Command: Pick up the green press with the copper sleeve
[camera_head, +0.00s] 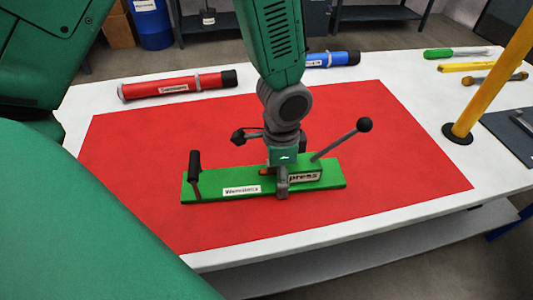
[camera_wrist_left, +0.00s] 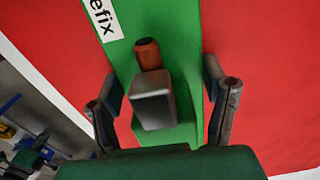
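The green press (camera_head: 225,190) lies across the red mat, with a black upright handle at its left end and a grey lever with a black ball rising to the right. My left gripper (camera_head: 281,182) is directly over its middle, pointing down. In the left wrist view the gripper (camera_wrist_left: 165,88) is open, one finger on each side of the green press (camera_wrist_left: 181,30). The copper sleeve (camera_wrist_left: 148,54) and a grey metal block (camera_wrist_left: 153,106) lie between the fingers. Contact cannot be told. In the head view only a sliver of the sleeve shows. My right gripper is out of view.
The red mat (camera_head: 130,165) covers much of the white table (camera_head: 395,75). A red tube (camera_head: 160,88) and a blue tube (camera_head: 340,59) lie along the back. A yellow post (camera_head: 490,80) stands at the right, near several tools. The mat's front is clear.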

